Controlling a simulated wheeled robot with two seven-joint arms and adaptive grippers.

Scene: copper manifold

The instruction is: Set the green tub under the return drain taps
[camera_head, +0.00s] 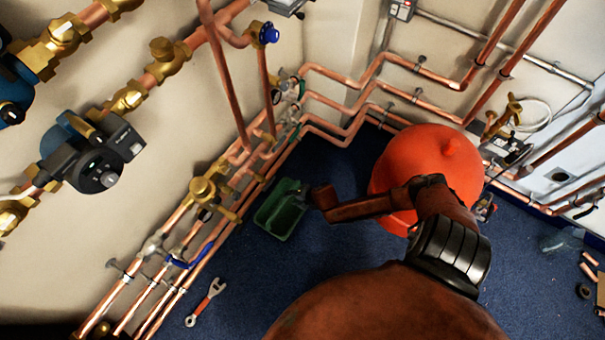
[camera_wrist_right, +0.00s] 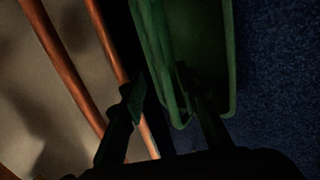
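The green tub (camera_head: 281,210) stands on the blue floor beside the low copper pipes in the head view. My right gripper (camera_head: 306,196) is at the tub's right edge there, its fingers hard to make out. In the right wrist view the tub (camera_wrist_right: 205,45) fills the upper middle. My right gripper (camera_wrist_right: 158,92) is open, one finger left of the tub's near wall and the other overlapping the tub's inside. A gap shows between the left finger and the wall. A brass valve (camera_head: 203,190) sits on the low pipes; I cannot tell which fittings are the return drain taps. My left gripper is out of view.
An orange-red rounded vessel (camera_head: 440,150) stands close behind my right arm. Copper pipes (camera_head: 215,235) run low along the left wall. A red-handled wrench (camera_head: 206,302) lies on the floor at lower left. Bare floor (camera_head: 255,265) lies in front of the tub.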

